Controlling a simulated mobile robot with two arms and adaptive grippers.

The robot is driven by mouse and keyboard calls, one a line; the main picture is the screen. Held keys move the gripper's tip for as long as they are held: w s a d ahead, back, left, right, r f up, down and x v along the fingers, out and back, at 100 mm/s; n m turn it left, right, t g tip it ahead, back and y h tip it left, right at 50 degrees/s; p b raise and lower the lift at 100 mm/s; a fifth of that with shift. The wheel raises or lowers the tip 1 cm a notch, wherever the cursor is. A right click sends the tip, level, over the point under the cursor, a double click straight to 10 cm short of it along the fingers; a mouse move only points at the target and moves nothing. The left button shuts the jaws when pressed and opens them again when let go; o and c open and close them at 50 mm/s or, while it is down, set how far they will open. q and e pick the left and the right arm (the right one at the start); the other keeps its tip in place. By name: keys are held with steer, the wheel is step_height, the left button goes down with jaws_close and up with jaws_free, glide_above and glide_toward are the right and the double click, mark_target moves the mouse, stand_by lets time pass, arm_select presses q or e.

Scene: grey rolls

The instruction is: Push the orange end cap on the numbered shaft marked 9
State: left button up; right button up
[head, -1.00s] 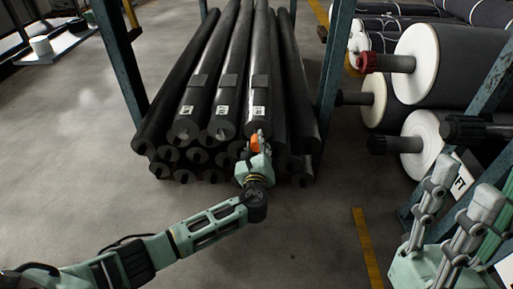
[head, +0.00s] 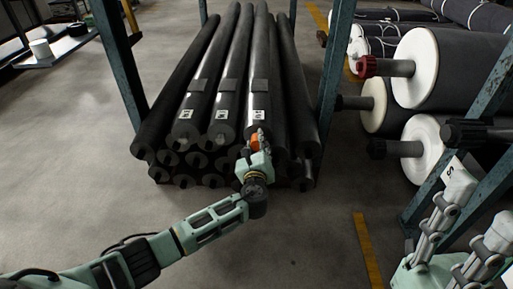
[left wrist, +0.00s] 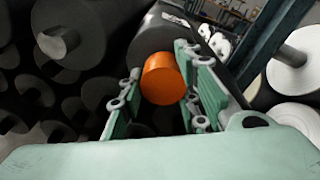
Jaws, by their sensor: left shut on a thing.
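The orange end cap (head: 255,142) is held between the fingers of my left gripper (head: 258,140), at the near end of the right one of three labelled dark shafts (head: 257,80). In the left wrist view the orange cap (left wrist: 162,78) sits between the two fingers, in front of the dark end face of a shaft (left wrist: 152,32). I cannot tell whether cap and shaft touch. The white label (head: 259,115) on this shaft is too small to read. My right gripper (head: 481,205) is at the lower right, partly out of frame, away from the shafts.
The shafts lie stacked between blue-green rack posts (head: 336,75). Large white-ended rolls (head: 416,68) with projecting cores stand at right, one with a red cap (head: 367,67). The grey floor (head: 80,190) in front is clear, with a yellow line (head: 368,250).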

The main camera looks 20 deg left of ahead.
arm_select(q)
steer(key=shift+w+a, duration=0.15)
steer(key=shift+w, duration=0.35)
steer(key=o, duration=1)
steer(key=shift+s, duration=0.1)
steer(key=shift+s, duration=0.25)
steer(key=v, duration=1.1)
steer(key=shift+s, duration=0.15)
